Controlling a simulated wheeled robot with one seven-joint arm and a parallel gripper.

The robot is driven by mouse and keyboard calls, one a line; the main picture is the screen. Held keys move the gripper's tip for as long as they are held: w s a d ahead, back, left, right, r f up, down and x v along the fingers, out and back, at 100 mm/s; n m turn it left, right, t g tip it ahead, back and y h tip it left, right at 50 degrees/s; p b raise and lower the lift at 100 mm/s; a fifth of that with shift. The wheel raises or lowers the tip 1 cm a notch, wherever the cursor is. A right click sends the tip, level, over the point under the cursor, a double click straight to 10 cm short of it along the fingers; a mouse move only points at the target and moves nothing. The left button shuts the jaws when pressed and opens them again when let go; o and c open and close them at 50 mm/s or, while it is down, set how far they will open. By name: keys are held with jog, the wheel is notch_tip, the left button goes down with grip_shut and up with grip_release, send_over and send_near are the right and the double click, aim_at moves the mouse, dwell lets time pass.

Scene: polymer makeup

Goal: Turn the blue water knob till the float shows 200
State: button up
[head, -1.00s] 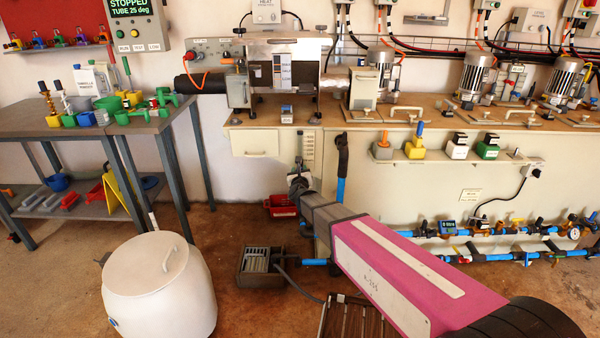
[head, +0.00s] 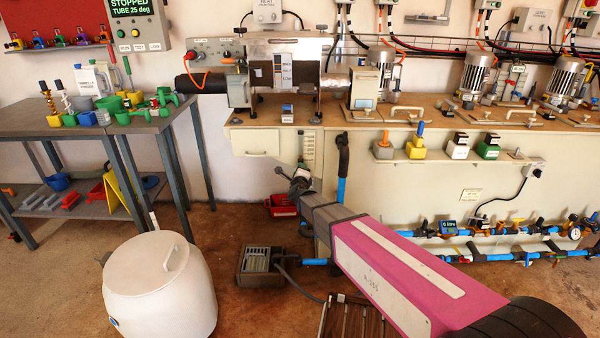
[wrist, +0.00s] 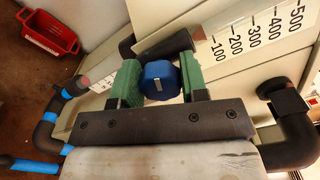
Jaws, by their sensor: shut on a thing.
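The blue water knob (wrist: 161,80) has a short white mark on its face, seen in the wrist view. My gripper (wrist: 158,76) is shut on it, with a green pad on each side. The white scale (wrist: 262,34) at the upper right of the wrist view reads 100 to 500, with 200 near the 100 end. In the head view my gripper (head: 296,178) is at the front of the bench, below the small scale strip (head: 309,146); the knob is hidden there.
A black elbow pipe (wrist: 292,140) is right of my gripper in the wrist view, and another with blue bands (wrist: 47,130) is left. A red bin (wrist: 48,33) is on the floor. A white lidded drum (head: 160,285) and grey box (head: 260,265) stand near my arm.

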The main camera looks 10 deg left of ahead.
jog(key=n, duration=0.5)
jog(key=shift+f+n, duration=0.1)
jog(key=shift+n, duration=0.2)
jog(key=n, duration=0.5)
jog(key=shift+f, duration=0.1)
jog(key=shift+n, duration=0.4)
jog(key=o, duration=0.9)
jog(key=shift+s, duration=0.1)
jog(key=v, duration=1)
jog(key=shift+s, duration=0.35)
